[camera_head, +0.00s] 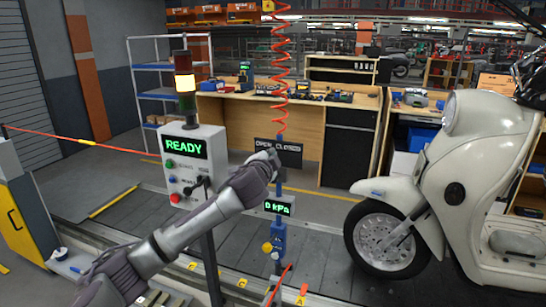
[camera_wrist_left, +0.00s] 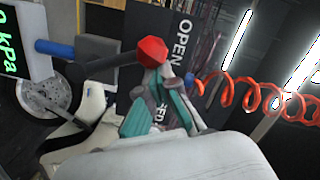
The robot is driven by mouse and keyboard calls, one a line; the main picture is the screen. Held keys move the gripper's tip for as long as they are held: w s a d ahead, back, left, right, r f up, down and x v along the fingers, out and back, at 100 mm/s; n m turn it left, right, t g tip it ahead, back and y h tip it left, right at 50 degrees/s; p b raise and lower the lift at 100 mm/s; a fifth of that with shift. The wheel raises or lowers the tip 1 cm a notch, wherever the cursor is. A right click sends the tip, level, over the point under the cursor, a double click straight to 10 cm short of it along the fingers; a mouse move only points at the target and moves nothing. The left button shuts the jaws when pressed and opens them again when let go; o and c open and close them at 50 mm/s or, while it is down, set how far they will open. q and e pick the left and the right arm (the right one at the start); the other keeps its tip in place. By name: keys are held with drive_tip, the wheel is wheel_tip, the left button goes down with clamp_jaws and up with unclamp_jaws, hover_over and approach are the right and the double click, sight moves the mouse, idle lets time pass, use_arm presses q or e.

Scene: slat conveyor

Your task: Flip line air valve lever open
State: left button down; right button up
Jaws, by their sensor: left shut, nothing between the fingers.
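The air line hangs from a red coiled hose (camera_head: 281,90) down to a gauge (camera_head: 279,208) that reads 0 kPa. A dark plate (camera_head: 291,146) marked OPEN and CLOSED stands behind the line; the word OPEN (camera_wrist_left: 181,38) shows in the left wrist view. There, a red faceted knob (camera_wrist_left: 152,50), apparently the valve lever's end, is at the fingertips. My left gripper (camera_head: 271,158) is shut and empty at the valve, in front of the plate's lower left. Its teal-padded fingers (camera_wrist_left: 164,80) are close to the knob; I cannot tell if they touch. The gripper hides most of the valve.
A control box (camera_head: 210,137) showing READY, with a lit yellow stack lamp (camera_head: 186,84), stands left of my arm. A cream scooter (camera_head: 470,170) stands close on the right. A wooden workbench (camera_head: 235,122) is behind. A red rope (camera_head: 100,145) crosses the left.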

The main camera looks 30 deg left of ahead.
use_arm(q)
drive_tip(key=n, duration=0.1)
drive_tip(key=a, duration=0.1)
drive_tip(key=a+n, duration=0.1)
drive_tip(key=shift+s+f+n, duration=0.25)
drive_tip(key=shift+f+n, duration=0.05)
drive_tip(key=v, duration=1.2)
drive_tip(key=shift+r, duration=0.2)
